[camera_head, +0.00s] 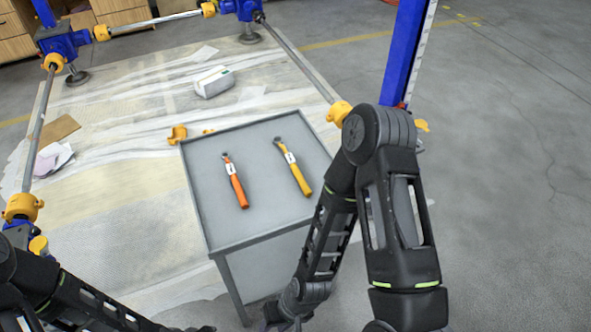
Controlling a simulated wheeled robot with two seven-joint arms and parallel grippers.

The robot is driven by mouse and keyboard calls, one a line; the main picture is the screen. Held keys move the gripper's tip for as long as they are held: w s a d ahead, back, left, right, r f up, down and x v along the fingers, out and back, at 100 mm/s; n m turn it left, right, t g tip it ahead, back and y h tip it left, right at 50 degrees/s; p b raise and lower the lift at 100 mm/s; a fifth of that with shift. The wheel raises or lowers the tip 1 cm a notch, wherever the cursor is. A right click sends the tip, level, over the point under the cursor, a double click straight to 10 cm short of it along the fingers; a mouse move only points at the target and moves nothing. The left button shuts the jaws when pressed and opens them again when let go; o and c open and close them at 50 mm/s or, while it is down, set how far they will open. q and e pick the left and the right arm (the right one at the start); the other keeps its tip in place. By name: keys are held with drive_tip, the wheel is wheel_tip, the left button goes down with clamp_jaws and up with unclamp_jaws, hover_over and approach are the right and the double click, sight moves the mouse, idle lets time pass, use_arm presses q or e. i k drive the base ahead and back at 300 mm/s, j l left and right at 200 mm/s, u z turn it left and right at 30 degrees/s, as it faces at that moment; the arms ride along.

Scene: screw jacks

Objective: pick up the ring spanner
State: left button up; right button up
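Two hand tools with dark metal heads lie apart on the grey table (222,236). The left tool has an orange handle (238,190) and a white label; the right tool has a yellow-orange handle (300,180) and a white label. Their heads point to the far side, and are too small to tell which is the ring spanner. My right arm folds down beside the table's right edge, with its wrist end (290,308) low at the bottom, fingers not clear. My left arm enters at the bottom left, its end (200,328) cut by the frame edge. Neither gripper touches the tools.
The table has a raised rim. Behind it, plastic sheeting covers the floor, with a white package (214,82) on it. Metal bars with yellow joints and blue jack housings (62,42) frame the area. A blue post (404,50) stands behind my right arm. Floor at right is clear.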

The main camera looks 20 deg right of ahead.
sight(303, 183)
drive_tip(key=l, duration=0.5)
drive_tip(key=k+l, duration=0.15)
drive_tip(key=l, duration=0.4)
drive_tip(key=i+l, duration=0.1)
drive_tip(key=l, duration=0.4)
drive_tip(key=i+l, duration=0.1)
drive_tip(key=l, duration=0.4)
drive_tip(key=i+l, duration=0.1)
drive_tip(key=l, duration=0.4)
drive_tip(key=i+l, duration=0.1)
drive_tip(key=l, duration=0.4)
drive_tip(key=i+l, duration=0.3)
drive_tip(key=i, duration=0.15)
drive_tip(key=i+l, duration=0.3)
drive_tip(key=i, duration=0.15)
drive_tip(key=k+u, duration=0.2)
drive_tip(key=u, duration=1.15)
drive_tip(key=i+l+u, duration=0.1)
drive_tip(key=u, duration=0.15)
drive_tip(key=l+u, duration=0.1)
drive_tip(key=u, duration=0.15)
drive_tip(key=i+l, duration=0.05)
